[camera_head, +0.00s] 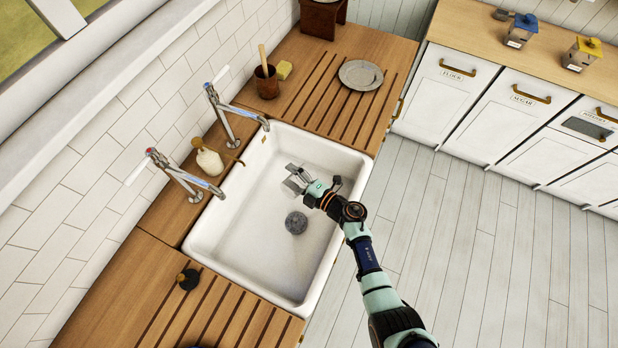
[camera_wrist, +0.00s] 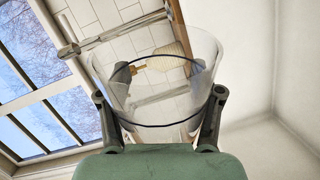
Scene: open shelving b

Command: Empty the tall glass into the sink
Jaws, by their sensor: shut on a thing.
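My gripper (camera_head: 306,187) is over the white sink (camera_head: 225,243), reaching in from its right side. It is shut on the tall glass (camera_head: 292,181), a clear see-through vessel held inside the sink's outline. In the wrist view the glass (camera_wrist: 150,105) sits between the two dark fingers of my gripper (camera_wrist: 163,125), and things behind show through it. The glass looks tipped well over in the head view. I cannot tell whether any liquid is in it.
A dark round thing (camera_head: 296,222) lies on the sink floor. Two taps (camera_head: 225,112) (camera_head: 180,177) and a pale bottle (camera_head: 208,160) stand along the left edge. A plate (camera_head: 361,75) and a brown pot (camera_head: 267,82) are on the far board. The sink's near part is clear.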

